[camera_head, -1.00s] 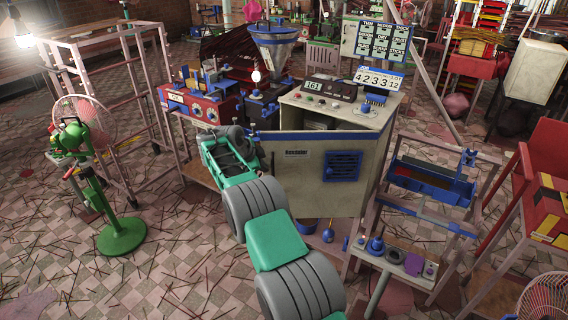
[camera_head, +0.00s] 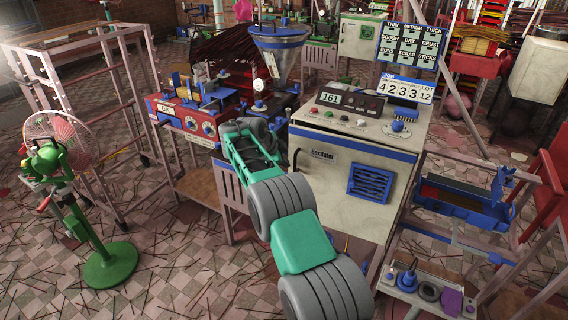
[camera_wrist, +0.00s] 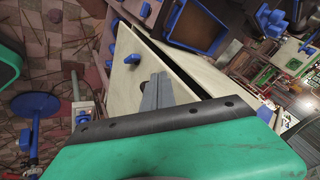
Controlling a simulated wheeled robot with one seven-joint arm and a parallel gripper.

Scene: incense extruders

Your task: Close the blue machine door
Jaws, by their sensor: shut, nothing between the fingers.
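The machine door is a cream panel (camera_head: 335,178) with a blue strip along its top and a blue vent, on the front of the cream machine (camera_head: 352,123). In the head view it sits close to the cabinet front. In the wrist view the cream panel (camera_wrist: 125,78) carries a small blue handle (camera_wrist: 132,59), and a dark gap runs along its edge. My gripper (camera_wrist: 158,92) is shut and empty, its grey fingers over the panel; contact is unclear. In the head view my arm covers the area left of the door and the fingertips are hidden.
A red machine (camera_head: 196,118) stands left of the cream machine. A blue tray (camera_head: 462,200) on a pink frame and a small tool shelf (camera_head: 428,287) are at the right. A green fan (camera_head: 75,190) stands at the left on open tiled floor littered with sticks.

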